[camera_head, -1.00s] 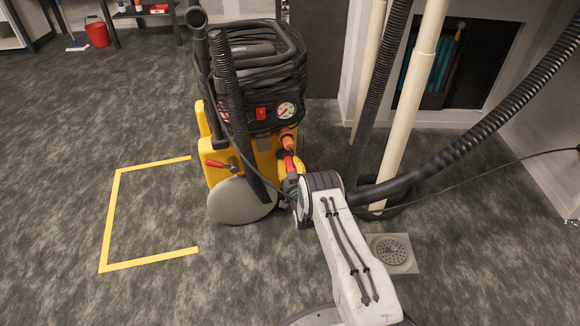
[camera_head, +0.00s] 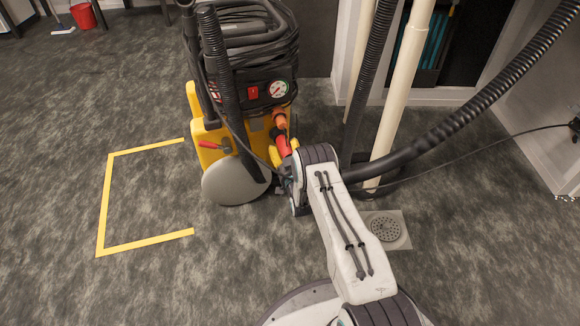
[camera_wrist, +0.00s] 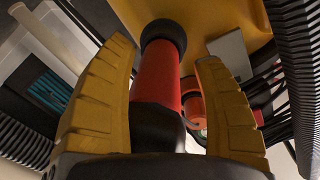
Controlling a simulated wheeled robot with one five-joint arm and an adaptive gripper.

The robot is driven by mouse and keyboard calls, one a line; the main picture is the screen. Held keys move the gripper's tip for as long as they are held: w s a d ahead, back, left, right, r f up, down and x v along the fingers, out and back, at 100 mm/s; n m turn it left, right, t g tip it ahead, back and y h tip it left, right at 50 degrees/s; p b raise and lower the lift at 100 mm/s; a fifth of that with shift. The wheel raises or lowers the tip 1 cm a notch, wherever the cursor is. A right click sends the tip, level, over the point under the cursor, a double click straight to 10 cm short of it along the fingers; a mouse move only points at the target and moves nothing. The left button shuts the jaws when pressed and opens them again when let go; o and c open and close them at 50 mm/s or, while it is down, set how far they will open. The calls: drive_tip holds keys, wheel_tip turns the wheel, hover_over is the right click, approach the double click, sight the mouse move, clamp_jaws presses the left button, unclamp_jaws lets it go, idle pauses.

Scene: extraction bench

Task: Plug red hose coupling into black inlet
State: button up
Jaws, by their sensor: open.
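The red hose coupling (camera_wrist: 158,78) runs up the middle of the wrist view, between the yellow fingers of my gripper (camera_wrist: 165,57). The fingers are open, with a gap on each side of the coupling. The coupling's far end meets the round black inlet (camera_wrist: 164,32) on the yellow machine body; how deep it sits cannot be told. Its near end joins a dark part low in the picture. In the head view the red coupling (camera_head: 283,146) shows at the machine's right side, just beyond my gripper (camera_head: 284,160), which is partly hidden by my wrist.
The yellow and black extraction machine (camera_head: 246,92) has a gauge and a grey wheel. An orange connector (camera_head: 279,118) sits close above the coupling. A thick black hose (camera_head: 455,134) and cream pipes (camera_head: 403,88) stand at right. Open floor with yellow tape (camera_head: 105,205) lies at left.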

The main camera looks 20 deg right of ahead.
drive_tip(key=s, duration=0.8)
drive_tip(key=shift+s+a, duration=0.4)
